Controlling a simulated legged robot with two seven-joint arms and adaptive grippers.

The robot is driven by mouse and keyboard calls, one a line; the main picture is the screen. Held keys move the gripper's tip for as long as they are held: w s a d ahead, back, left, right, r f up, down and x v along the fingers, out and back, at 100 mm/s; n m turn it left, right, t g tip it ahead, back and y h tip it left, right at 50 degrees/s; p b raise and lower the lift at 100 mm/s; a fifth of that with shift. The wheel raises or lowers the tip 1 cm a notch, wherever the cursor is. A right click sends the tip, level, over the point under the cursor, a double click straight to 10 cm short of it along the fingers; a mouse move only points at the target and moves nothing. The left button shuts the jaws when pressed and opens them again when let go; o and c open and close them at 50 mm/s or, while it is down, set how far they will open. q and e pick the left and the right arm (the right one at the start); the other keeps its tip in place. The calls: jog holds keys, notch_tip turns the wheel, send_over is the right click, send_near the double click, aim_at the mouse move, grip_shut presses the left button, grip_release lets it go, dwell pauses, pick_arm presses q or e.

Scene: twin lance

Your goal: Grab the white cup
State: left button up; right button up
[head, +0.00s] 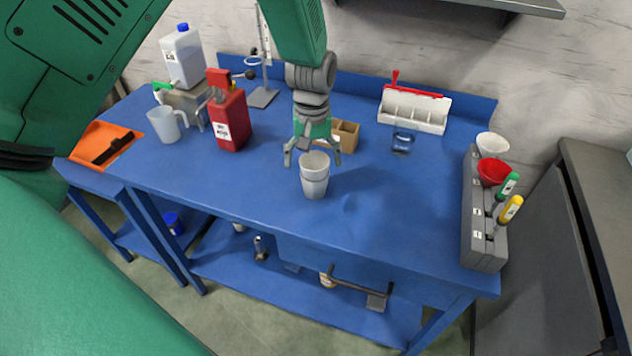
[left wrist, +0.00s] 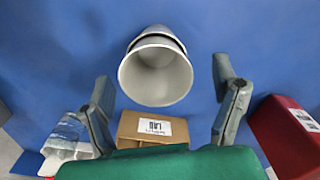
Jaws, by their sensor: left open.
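The white cup (head: 314,178) stands upright on the blue workbench (head: 390,210), near the middle of its front part. It looks like stacked cups, with a second rim showing. In the left wrist view the cup (left wrist: 155,75) shows its open mouth, ahead of and roughly between the fingers. My left gripper (head: 312,158) comes down from above with its fingers spread, just behind and above the cup's rim. It is open and empty, and its fingers (left wrist: 165,100) show on both sides in the left wrist view. I cannot tell whether a finger touches the cup. My right gripper is not in view.
A small cardboard box (head: 346,134) stands close behind the gripper. A red canister (head: 229,122) and a clear jug (head: 168,125) stand to the left. A glass beaker (head: 402,142), a white rack (head: 414,110) and a grey holder (head: 484,240) are to the right. Bench around the cup is clear.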

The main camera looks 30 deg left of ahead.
pick_arm(q)
jog(key=f, duration=0.4)
jog(key=shift+w+f, duration=0.15)
jog(key=shift+w, duration=0.1)
jog(key=shift+s+d, duration=0.1)
jog(key=shift+d, duration=0.1)
jog(key=c, duration=1.1)
